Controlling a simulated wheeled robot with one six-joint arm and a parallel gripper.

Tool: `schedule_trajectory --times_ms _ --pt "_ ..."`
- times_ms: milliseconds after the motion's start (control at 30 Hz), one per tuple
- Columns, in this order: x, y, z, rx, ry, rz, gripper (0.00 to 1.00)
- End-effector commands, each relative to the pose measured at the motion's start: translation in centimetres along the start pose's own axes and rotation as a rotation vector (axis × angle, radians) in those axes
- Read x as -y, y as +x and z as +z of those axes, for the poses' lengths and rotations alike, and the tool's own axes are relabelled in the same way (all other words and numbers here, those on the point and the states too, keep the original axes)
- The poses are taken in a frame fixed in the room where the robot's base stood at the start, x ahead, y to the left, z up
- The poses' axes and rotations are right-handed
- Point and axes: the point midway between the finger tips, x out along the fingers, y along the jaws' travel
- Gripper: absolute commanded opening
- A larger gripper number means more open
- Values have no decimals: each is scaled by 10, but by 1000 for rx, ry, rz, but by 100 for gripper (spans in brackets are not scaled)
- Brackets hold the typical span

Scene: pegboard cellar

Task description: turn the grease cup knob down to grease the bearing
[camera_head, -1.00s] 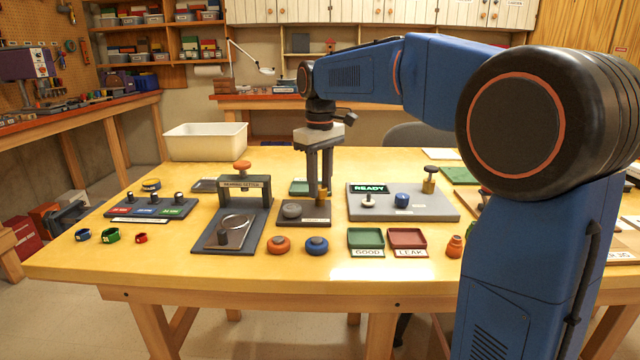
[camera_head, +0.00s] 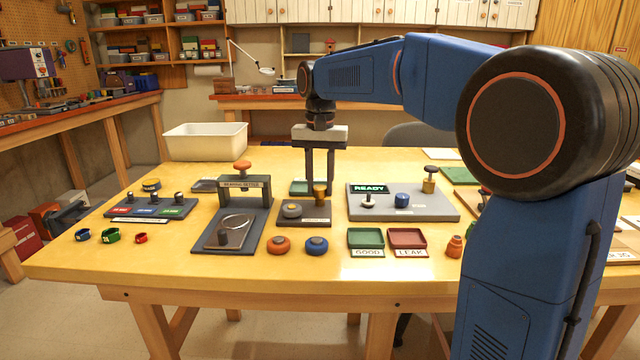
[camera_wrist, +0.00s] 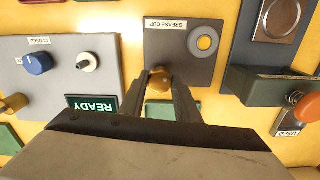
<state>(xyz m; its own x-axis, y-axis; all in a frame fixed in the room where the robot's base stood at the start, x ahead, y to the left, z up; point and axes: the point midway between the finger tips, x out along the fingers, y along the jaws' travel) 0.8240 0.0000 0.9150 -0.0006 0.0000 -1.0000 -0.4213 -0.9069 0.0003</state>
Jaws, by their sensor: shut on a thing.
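The grease cup plate (camera_head: 318,219) is a dark plate on the yellow table, labelled GREASE CUP in the wrist view (camera_wrist: 165,55). A brass knob (camera_head: 320,190) stands at its back right; it also shows in the wrist view (camera_wrist: 160,79). My gripper (camera_head: 320,188) points down with its two fingers shut on the brass knob. The fingers cover part of it in the wrist view (camera_wrist: 160,88). A grey ring-shaped bearing (camera_head: 291,211) lies on the plate, left of the knob. Its middle is yellowish in the wrist view (camera_wrist: 204,43).
A bearing press frame (camera_head: 244,189) with an orange knob stands left. A grey panel (camera_head: 430,210) with a READY display is at right. A white bin (camera_head: 205,142) is behind.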

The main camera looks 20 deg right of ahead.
Motion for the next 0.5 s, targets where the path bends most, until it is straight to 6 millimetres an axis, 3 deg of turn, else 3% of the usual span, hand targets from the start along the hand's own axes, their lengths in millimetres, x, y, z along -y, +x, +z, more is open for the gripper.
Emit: schedule_trajectory --times_ms 500 --pt "0 -1 -1 -3 395 -2 7"
